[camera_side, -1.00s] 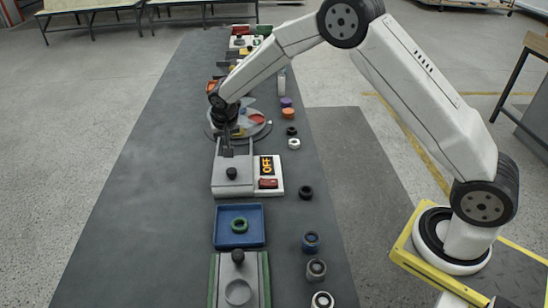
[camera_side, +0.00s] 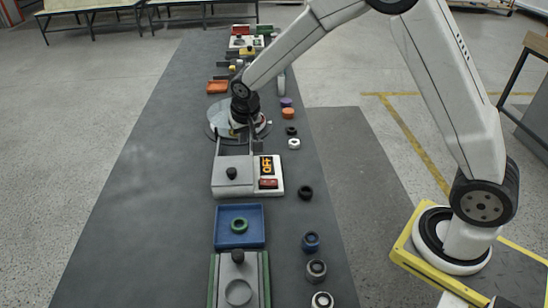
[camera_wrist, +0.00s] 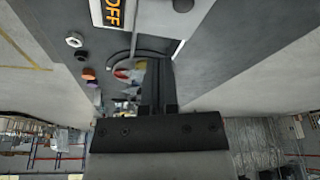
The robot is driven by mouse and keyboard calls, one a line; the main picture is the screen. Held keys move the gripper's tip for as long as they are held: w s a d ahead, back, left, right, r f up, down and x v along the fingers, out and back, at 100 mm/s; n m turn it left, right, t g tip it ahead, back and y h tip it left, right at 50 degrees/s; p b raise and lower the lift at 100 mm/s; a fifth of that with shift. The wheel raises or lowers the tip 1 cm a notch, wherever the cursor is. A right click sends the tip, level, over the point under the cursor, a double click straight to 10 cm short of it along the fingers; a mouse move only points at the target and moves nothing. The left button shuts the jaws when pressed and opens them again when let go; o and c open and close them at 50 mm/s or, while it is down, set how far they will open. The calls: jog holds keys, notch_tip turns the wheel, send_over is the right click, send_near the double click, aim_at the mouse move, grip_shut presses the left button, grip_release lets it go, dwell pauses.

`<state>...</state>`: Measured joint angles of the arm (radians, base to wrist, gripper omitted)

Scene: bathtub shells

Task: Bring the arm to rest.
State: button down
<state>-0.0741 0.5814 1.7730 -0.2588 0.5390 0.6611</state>
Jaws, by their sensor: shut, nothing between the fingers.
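My gripper (camera_side: 252,132) is shut and empty. It hangs above the table, at the near side of the round grey turntable (camera_side: 214,121) and beyond the box with the OFF display (camera_side: 267,165). In the wrist view my gripper (camera_wrist: 158,82) shows as two dark fingers closed together, with the OFF display (camera_wrist: 113,13) at the top edge. My wrist hides part of the turntable. I cannot tell the exact height of the fingertips.
A blue tray (camera_side: 223,238) with a green ring (camera_side: 239,226) and a green-sided fixture (camera_side: 265,285) stand nearer. Rings and caps, such as a black ring (camera_side: 305,192), line the right. The table's left side is clear.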

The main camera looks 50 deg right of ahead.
jog(key=s+d+r+n+y, duration=0.1)
jog(key=s+n, duration=0.3)
jog(key=s, duration=1.8)
jog(key=shift+s+d+r+g, duration=0.2)
jog(key=shift+s+r+g, duration=0.05)
jog(key=shift+s+g, duration=0.05)
